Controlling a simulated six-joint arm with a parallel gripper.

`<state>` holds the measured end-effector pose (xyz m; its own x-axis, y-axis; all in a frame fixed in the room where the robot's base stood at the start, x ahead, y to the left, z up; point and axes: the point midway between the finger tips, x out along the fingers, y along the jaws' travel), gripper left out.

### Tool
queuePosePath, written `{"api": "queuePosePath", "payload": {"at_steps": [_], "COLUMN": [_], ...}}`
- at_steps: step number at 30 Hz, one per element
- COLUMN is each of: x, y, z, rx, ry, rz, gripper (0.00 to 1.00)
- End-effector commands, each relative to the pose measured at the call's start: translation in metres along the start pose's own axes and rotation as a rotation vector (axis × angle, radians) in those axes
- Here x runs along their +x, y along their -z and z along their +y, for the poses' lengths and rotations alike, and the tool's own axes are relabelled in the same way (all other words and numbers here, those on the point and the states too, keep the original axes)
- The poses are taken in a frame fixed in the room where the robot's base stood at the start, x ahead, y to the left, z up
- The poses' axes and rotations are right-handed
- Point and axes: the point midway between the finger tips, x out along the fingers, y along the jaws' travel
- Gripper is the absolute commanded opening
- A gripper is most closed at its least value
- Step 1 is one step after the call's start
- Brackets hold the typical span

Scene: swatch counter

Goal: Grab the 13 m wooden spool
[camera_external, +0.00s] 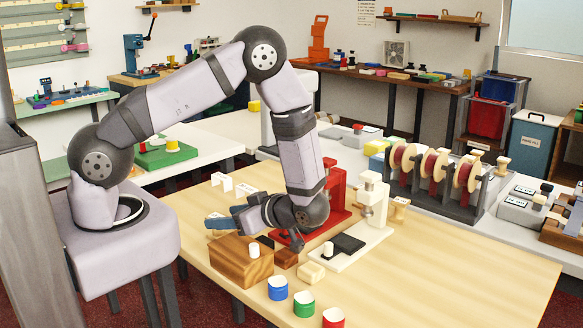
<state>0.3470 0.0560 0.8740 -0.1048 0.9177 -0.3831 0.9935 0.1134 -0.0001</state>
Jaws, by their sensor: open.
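No 13 m marking is legible in this view, so I cannot tell which item is the 13 m wooden spool. Three large spools with pale rims and red windings stand upright in a grey rack at the right: a left one (401,160), a middle one (433,164) and a right one (466,173). Smaller cream spool-like pieces stand behind the rack, one pale piece (502,165) at its right end. My gripper (222,222) is open, low over the wooden table and pointing left, far from the rack. No held object is visible; its fingertips are small and partly unclear.
A brown wooden block (242,264) with a white peg stands just in front of my gripper. Blue (277,289), green (303,305) and red (333,319) white-topped cylinders line the front edge. Red (337,190) and white (374,205) presses stand right of my arm. The table's right front is clear.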

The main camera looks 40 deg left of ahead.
Motion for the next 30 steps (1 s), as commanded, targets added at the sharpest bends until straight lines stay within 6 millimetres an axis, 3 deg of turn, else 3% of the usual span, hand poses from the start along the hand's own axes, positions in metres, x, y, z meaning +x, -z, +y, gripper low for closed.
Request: {"api": "queuePosePath", "payload": {"at_steps": [5,16,26,30], "x": [0.005,0.047,0.052,0.052], "y": [0.002,0.003,0.001,0.001], "z": [0.0,0.003,0.003,0.003], "rx": [0.001,0.001,0.001,0.0], "ry": [0.002,0.003,0.0,0.0], "rz": [0.002,0.002,0.0,0.0], "gripper": [0.55,0.55,0.55,0.24]}}
